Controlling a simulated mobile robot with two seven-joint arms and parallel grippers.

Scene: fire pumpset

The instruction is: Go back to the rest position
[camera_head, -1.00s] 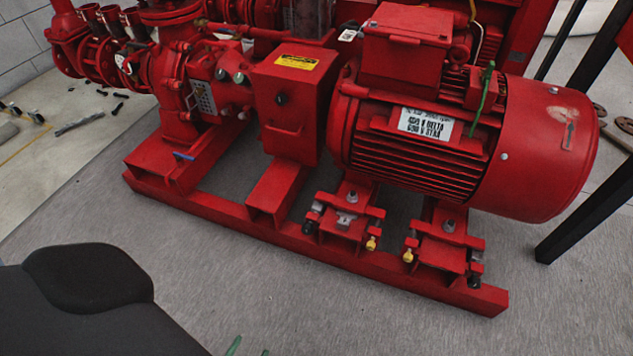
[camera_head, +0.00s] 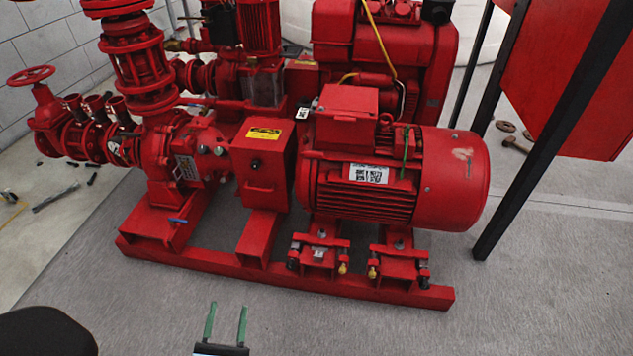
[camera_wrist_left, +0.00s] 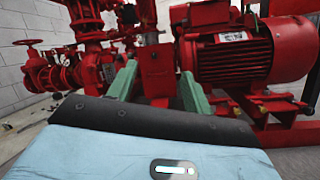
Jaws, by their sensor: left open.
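My left gripper (camera_head: 226,325) shows at the bottom of the head view, with two green fingers spread apart and nothing between them. It is over the grey floor in front of the red pumpset, apart from it. In the left wrist view the open green fingers (camera_wrist_left: 158,85) point toward the pumpset. The pumpset has a red motor (camera_head: 395,180) with a white label and a red base frame (camera_head: 215,262). A dark rounded part of my own body (camera_head: 45,335) fills the lower left corner of the head view. My right gripper is in no view.
A black post (camera_head: 550,135) and a red panel (camera_head: 575,75) stand at the right. A red handwheel (camera_head: 31,76) and valves are at the left. Loose tools (camera_head: 55,197) lie on the floor at the left. The floor in front of the base frame is clear.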

